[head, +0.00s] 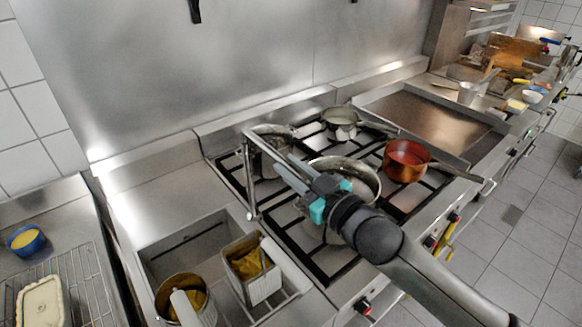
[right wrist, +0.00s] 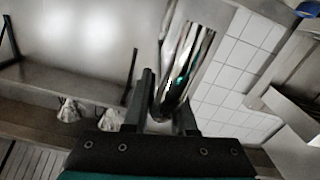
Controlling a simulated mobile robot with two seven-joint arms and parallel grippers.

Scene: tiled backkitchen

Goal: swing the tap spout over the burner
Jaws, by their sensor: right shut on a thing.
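The tap is a thin chrome tube (head: 247,182). Its upright part shows by the left edge of the cooking range, and a thin bar runs from its top toward my right gripper (head: 282,165). My right gripper reaches in from the lower right, above the burners. It is shut on the tap spout, a shiny tube (right wrist: 184,75) between the fingers in the right wrist view. The gripper hides part of the spout in the head view. The burner grates (head: 285,222) lie below. My left gripper is not in view.
A steel pan (head: 365,178) stands below my right gripper, a copper pan (head: 405,153) to its right. Pots (head: 341,117) stand at the back. A basin with containers (head: 250,288) is at the lower left. A flat griddle (head: 430,118) lies beyond the burners.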

